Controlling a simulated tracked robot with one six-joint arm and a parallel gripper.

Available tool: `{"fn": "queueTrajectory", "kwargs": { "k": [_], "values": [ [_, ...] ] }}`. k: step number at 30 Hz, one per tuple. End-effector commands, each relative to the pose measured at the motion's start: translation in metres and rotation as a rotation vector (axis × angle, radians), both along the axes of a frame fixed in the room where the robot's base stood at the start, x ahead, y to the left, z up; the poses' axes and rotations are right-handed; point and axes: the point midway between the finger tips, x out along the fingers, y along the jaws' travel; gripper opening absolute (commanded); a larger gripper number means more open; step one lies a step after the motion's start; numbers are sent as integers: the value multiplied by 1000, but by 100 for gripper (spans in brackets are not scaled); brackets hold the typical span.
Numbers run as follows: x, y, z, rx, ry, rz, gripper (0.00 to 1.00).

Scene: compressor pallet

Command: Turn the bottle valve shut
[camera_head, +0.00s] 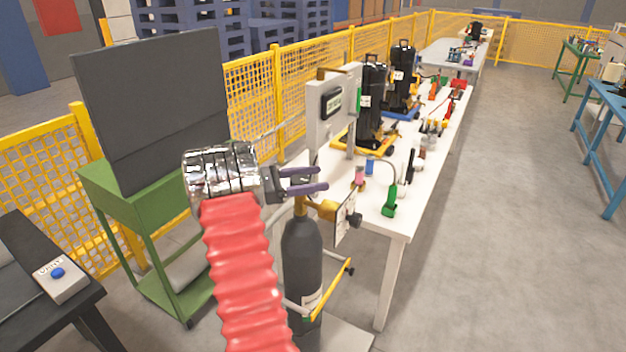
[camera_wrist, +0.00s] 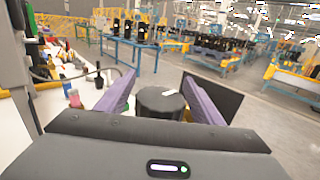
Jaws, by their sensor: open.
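The dark grey gas bottle (camera_head: 301,255) stands upright at the near end of the white table in the head view. Its yellow neck and brass-coloured valve body (camera_head: 322,209) show just below my gripper (camera_head: 306,181). My gripper has two purple fingers, spread apart and pointing right. In the wrist view, a black round knob (camera_wrist: 160,103) with a pale mark on top sits between the fingers of my gripper (camera_wrist: 159,80). Gaps show at its sides, and I cannot tell whether either finger touches it. Its lower part is hidden by the gripper body.
A thin dark plate (camera_wrist: 222,100) stands just right of the right finger. The white table (camera_head: 385,208) holds tools and black compressor units. A grey post with a display (camera_head: 331,104) rises behind the gripper. A green cart (camera_head: 110,185) stands left; open floor lies right.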

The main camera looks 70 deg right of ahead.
Motion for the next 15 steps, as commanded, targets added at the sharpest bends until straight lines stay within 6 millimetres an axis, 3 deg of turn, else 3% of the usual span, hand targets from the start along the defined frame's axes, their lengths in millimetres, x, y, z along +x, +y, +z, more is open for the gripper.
{"fn": "queueTrajectory", "kwargs": {
  "k": [8, 15],
  "values": [
    [6, 4, -1, 1, 0, 1, 61],
    [34, 20, -1, 1, -1, 4, 61]
  ]
}}
